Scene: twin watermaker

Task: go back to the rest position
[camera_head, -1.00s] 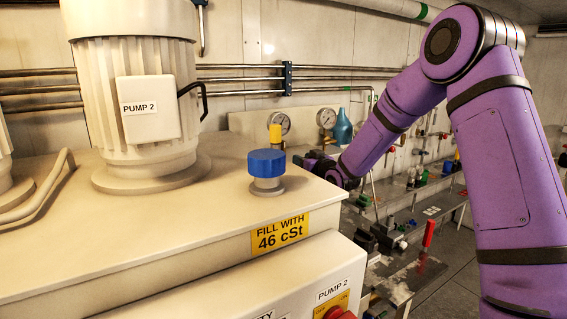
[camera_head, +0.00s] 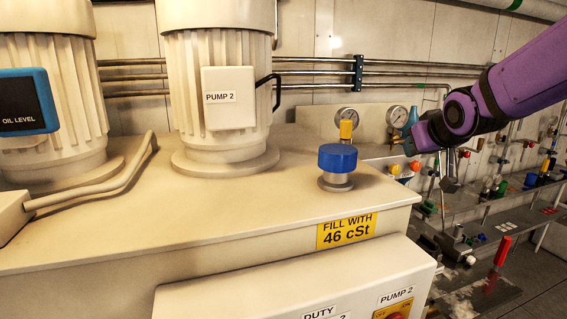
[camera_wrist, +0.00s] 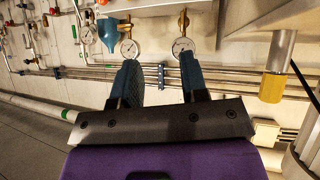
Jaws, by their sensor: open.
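My gripper (camera_wrist: 157,72) is open and empty in the wrist view. Its two dark blue fingers stand apart and point toward the wall with two round gauges, which shows upside down there. Nothing is between the fingers. In the head view my purple arm (camera_head: 525,70) comes in from the upper right. Its dark wrist end (camera_head: 440,130) is right of the blue cap (camera_head: 337,158), in front of the wall. The fingers cannot be made out clearly in the head view.
The beige tank top (camera_head: 230,215) bears the pump 2 motor (camera_head: 215,95) and the blue cap. Thin pipes (camera_head: 310,73) run along the wall. A lower bench with valves is at right.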

